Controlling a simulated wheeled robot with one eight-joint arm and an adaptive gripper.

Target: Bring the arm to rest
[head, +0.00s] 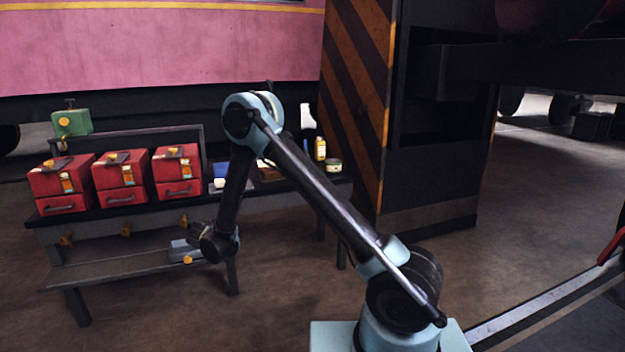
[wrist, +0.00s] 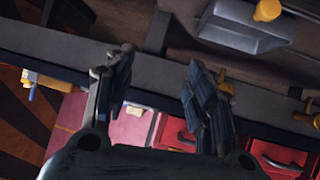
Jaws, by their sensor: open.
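My arm is folded in front of the bench in the head view, its elbow raised and its wrist hanging low by the bench front. My gripper (wrist: 158,72) is open in the wrist view, with its two dark fingers apart and nothing between them. In the head view my gripper (head: 198,230) is small and dark, near the lower shelf, and its fingers are hard to make out. No object is held.
The bench (head: 130,212) carries several red boxes (head: 120,178), a green device (head: 71,122), a yellow bottle (head: 320,149) and a tin (head: 333,165). A grey-blue box (wrist: 245,25) with a yellow knob sits on the lower shelf, close to my gripper. A striped pillar (head: 358,90) stands right.

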